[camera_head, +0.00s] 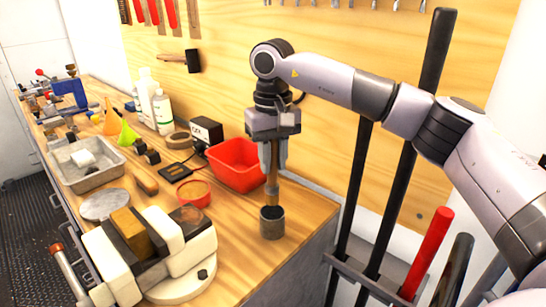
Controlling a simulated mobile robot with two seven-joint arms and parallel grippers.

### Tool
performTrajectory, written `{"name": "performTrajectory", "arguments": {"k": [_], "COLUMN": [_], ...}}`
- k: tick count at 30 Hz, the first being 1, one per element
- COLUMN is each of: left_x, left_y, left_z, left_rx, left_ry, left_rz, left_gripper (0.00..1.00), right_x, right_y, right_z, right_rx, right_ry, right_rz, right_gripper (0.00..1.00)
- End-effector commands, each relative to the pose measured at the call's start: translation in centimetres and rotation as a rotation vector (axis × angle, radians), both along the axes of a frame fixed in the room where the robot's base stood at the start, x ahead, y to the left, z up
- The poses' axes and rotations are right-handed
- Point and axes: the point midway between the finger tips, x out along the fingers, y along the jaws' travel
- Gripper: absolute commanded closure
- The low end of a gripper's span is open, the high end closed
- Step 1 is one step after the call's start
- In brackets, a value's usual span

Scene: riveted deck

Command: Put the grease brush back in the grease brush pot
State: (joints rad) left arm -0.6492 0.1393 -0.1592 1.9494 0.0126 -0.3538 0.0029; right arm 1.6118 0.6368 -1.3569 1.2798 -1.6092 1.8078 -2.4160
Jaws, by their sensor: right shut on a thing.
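My right gripper (272,168) points straight down near the table's right end. It is shut on the grease brush (272,190), whose brown handle shows between and below the fingers. The brush is about upright. Directly below stands the grease brush pot (272,227), a small grey cylinder with a dark mouth, near the bench's right edge. The brush's lower end meets the pot's mouth in this view. I cannot tell how deep it reaches inside, and its bristles do not show. My left gripper is not in view.
A red bin (236,178) stands just left of and behind the pot, with a red round tin (194,194) nearby. A block assembly (150,240) fills the front left. A metal tray (86,176) is farther left. Dark poles in a rack (376,277) stand right of the bench.

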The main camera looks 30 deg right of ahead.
Motion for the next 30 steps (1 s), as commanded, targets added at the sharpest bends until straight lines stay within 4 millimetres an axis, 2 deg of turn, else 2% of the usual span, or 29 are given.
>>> {"name": "performTrajectory", "arguments": {"k": [1,9,24,30], "left_x": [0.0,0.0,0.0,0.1], "left_y": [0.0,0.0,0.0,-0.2], "left_z": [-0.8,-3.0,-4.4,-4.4], "left_rx": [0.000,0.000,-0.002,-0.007], "left_ry": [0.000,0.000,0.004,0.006], "left_rz": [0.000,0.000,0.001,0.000], "left_gripper": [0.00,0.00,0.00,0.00], "right_x": [0.0,0.0,0.0,0.0], "right_y": [0.0,0.0,0.0,0.0], "right_z": [-0.9,-3.0,-6.7,-7.5], "right_rx": [0.000,0.000,0.000,0.000], "right_ry": [0.000,-0.001,0.000,-0.001], "right_rz": [0.000,0.000,0.000,0.000], "right_gripper": [1.00,1.00,1.00,1.00]}}
